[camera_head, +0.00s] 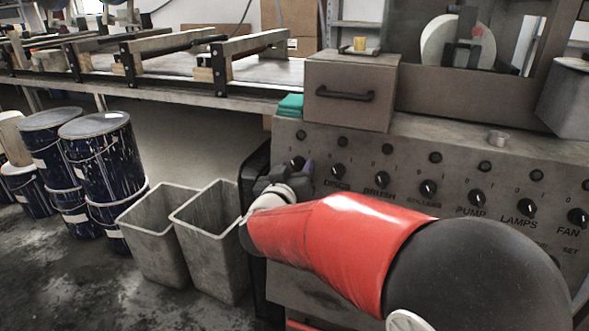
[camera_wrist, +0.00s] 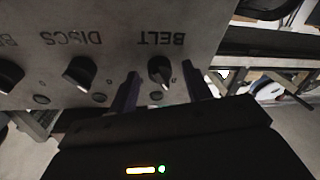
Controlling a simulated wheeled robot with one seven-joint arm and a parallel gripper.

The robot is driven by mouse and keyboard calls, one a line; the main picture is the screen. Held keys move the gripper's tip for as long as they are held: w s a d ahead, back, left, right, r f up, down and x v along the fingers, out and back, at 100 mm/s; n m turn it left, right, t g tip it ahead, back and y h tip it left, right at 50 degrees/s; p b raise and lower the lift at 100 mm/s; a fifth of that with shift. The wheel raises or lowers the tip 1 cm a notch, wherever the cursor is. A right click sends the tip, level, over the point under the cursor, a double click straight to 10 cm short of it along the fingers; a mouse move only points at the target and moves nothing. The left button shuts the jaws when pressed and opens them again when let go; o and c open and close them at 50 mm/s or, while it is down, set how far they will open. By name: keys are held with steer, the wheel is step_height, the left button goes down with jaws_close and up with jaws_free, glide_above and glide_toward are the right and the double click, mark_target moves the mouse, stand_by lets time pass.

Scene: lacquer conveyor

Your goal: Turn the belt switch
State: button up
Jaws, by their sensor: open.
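The belt switch is a black rotary knob under the upside-down word BELT in the wrist view (camera_wrist: 160,70). My gripper (camera_wrist: 160,72) is open, with one finger on each side of the knob and visible space between fingers and knob. Whether the fingers touch it is not shown; they look apart. In the head view my gripper (camera_head: 289,174) is at the left end of the grey control panel (camera_head: 420,205), in front of the belt switch's place. The BELT label is hidden there by my gripper and arm.
The discs knob (camera_wrist: 80,72) sits beside the belt switch, with small round lamps near each knob. More knobs, such as pump (camera_head: 474,197) and fan (camera_head: 577,217), run right. A drawer box (camera_head: 350,85) stands on the panel top. Grey bins (camera_head: 215,235) stand left.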

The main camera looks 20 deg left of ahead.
steer(key=c, duration=1)
steer(key=shift+o, duration=0.2)
steer(key=m+b, duration=0.1)
steer(key=m, duration=0.1)
steer(key=shift+f+m+h+b, duration=0.15)
steer(key=shift+m+h+b, duration=0.15)
steer(key=m+h+b, duration=0.1)
steer(key=m+b, duration=0.1)
steer(key=m, duration=0.2)
steer(key=shift+a, duration=0.2)
steer(key=m+h+b, duration=0.1)
steer(key=m, duration=0.3)
steer(key=shift+b, duration=0.4)
steer(key=shift+a+m+h+b, duration=0.1)
steer(key=shift+m+h+b, duration=0.45)
steer(key=shift+m, duration=1.35)
